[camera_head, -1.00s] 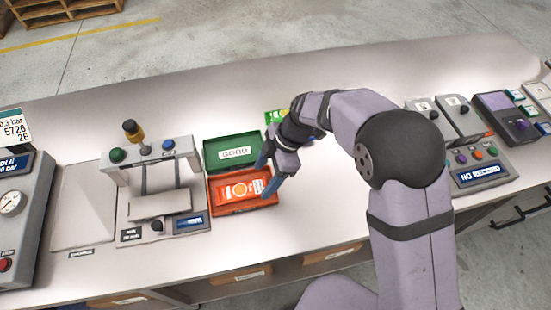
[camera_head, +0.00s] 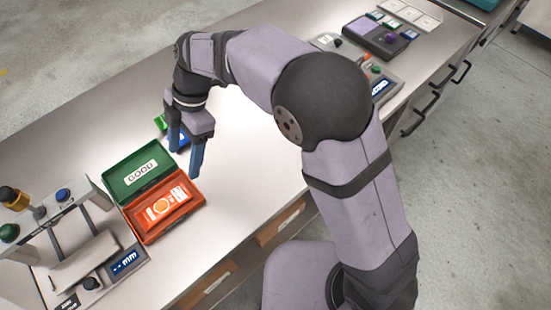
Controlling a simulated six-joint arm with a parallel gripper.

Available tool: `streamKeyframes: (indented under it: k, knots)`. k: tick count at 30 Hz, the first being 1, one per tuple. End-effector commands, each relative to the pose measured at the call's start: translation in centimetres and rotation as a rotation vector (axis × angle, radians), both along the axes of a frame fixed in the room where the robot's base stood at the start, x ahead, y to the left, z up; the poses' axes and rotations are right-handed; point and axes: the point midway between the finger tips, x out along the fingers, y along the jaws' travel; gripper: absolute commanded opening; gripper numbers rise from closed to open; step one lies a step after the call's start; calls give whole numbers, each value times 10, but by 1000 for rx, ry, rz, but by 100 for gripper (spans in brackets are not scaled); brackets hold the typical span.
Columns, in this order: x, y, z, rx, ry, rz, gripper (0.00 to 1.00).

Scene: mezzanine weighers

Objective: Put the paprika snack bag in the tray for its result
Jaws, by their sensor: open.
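An orange snack bag (camera_head: 166,205) with a round orange picture lies flat inside the red tray (camera_head: 179,222); its small print is too small to read. The green tray (camera_head: 121,190), labelled GOOD, adjoins the red tray on its far side and looks empty apart from its label. My gripper (camera_head: 185,163) is open and empty, pointing down. In the picture, its fingers are just right of the green tray and above the red tray, apart from the bag.
A measuring device with an mm display (camera_head: 125,262) stands left of the trays. A green packet (camera_head: 160,122) and a blue item (camera_head: 179,138) sit behind my fingers, partly hidden. Several devices stand at the far right. The table right of the trays is clear.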

Motion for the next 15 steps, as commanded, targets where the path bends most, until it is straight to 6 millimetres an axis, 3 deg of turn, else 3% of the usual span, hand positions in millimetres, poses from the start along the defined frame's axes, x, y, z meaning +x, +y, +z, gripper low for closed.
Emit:
streamKeyframes:
  k: [5,10,15]
  knots:
    - [19,-46,-2,-75,15,-242,65]
    - [37,-134,-10,-205,48,-699,65]
    - [29,-235,-22,-325,90,-1258,65]
